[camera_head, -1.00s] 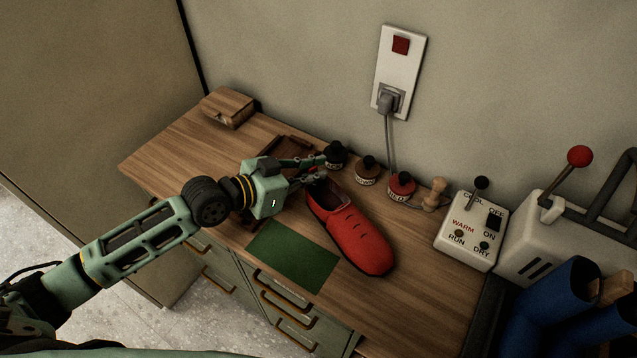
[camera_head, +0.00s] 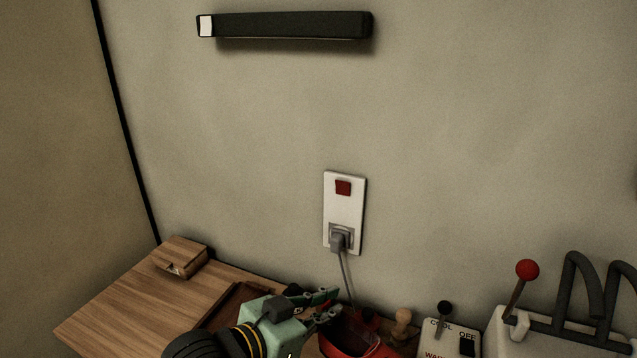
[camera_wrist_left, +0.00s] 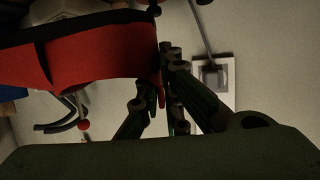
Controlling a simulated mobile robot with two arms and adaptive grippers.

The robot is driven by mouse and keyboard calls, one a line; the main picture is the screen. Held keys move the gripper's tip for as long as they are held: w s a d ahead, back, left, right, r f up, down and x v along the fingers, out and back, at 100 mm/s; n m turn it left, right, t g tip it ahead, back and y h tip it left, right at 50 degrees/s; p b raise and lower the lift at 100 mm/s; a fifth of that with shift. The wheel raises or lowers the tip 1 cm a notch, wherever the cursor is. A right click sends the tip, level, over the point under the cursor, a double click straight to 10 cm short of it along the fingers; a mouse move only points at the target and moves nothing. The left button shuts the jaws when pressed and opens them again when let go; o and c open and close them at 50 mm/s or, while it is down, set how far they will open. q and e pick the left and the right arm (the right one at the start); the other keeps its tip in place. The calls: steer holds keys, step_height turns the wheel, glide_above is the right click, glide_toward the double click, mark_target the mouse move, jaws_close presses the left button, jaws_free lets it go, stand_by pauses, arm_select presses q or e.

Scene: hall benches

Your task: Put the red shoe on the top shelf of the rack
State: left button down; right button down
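The red shoe (camera_head: 345,340) shows at the bottom edge of the head view, mostly cut off by the frame. My left gripper (camera_head: 328,304) is beside its opening, with red material between the fingertips. In the left wrist view the shoe (camera_wrist_left: 100,62) fills the upper left, and its rim runs down between the fingers of my left gripper (camera_wrist_left: 165,92), which are closed on it. The frames do not clearly show how high the shoe is above the bench. My right gripper is not in view. I see no rack in these frames.
The wooden bench (camera_head: 115,315) is bare at left, with a small wooden box (camera_head: 181,257) at its back. A plugged-in socket (camera_head: 344,212) and a dark bar (camera_head: 290,25) are on the wall. Right stand a wooden peg (camera_head: 402,323), a control box (camera_head: 448,338) and a red-knobbed machine (camera_head: 527,270).

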arm_select(q)
steer(key=s+a+f, duration=0.2)
steer(key=a, duration=0.3)
steer(key=s+a+f, duration=0.2)
steer(key=a, duration=0.4)
steer(key=s+a+r+m+g+h, duration=0.1)
steer(key=s+a+r, duration=0.2)
steer(key=a, duration=0.5)
steer(key=shift+s+a+r+m+h, duration=0.3)
steer(key=shift+s+r+m, duration=0.1)
steer(key=shift+s, duration=0.35)
steer(key=shift+f+g, duration=0.15)
steer(key=shift+g, duration=0.15)
